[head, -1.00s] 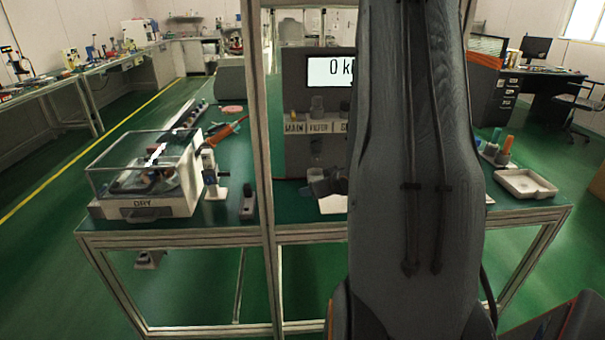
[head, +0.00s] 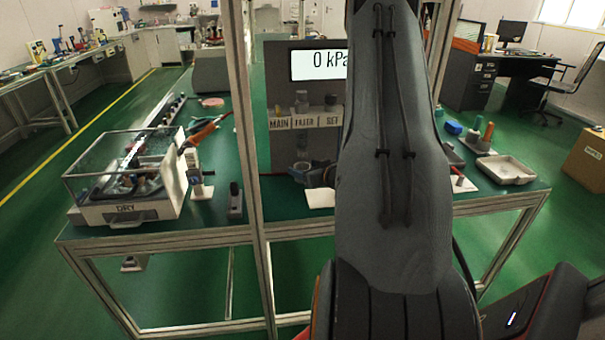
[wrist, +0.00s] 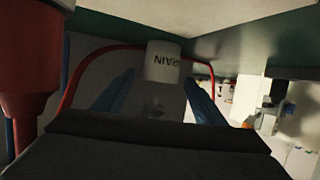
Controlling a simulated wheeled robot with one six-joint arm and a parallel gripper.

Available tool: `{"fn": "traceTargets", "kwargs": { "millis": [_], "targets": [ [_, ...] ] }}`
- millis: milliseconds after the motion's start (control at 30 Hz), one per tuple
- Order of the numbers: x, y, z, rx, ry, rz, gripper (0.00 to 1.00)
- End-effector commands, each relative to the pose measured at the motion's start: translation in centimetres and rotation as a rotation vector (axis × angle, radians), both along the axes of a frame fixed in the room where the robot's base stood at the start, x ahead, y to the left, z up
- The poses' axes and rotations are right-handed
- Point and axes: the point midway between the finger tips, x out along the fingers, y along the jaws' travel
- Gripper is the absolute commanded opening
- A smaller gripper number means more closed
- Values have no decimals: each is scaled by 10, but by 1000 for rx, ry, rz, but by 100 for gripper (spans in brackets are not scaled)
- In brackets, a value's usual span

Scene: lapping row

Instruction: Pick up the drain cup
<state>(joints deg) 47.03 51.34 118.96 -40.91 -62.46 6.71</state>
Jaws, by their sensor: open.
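The drain cup (wrist: 162,62) is a pale cup with dark "RAIN" lettering showing upside down in the wrist view. It lies ahead between the blue fingers of my gripper (wrist: 158,88), which are apart with nothing clamped. Whether the fingertips reach beside the cup is hard to tell. In the head view my gripper (head: 320,178) is partly hidden behind my own arm, low in front of the grey panel. A small pale shape there, under the clear filter bowl (head: 302,140), may be the cup.
The grey panel (head: 280,135) carries a pressure display (head: 317,65) and MAIN, FILTER labels. A red hose (wrist: 90,70) curves around the cup. A clear-lidded DRY box (head: 125,210) stands left. A white tray (head: 507,168) sits right. A frame post (head: 243,130) stands in front.

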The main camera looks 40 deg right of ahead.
Motion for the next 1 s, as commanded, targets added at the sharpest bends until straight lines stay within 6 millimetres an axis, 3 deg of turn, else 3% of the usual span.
{"fn": "traceTargets", "kwargs": {
  "millis": [300,567,1000],
  "targets": [
    [6,-2,-3,1,0,-3,65],
    [5,-2,-3,1,0,-4,23],
    [5,-2,0,0,0,-2,21]
  ]
}}
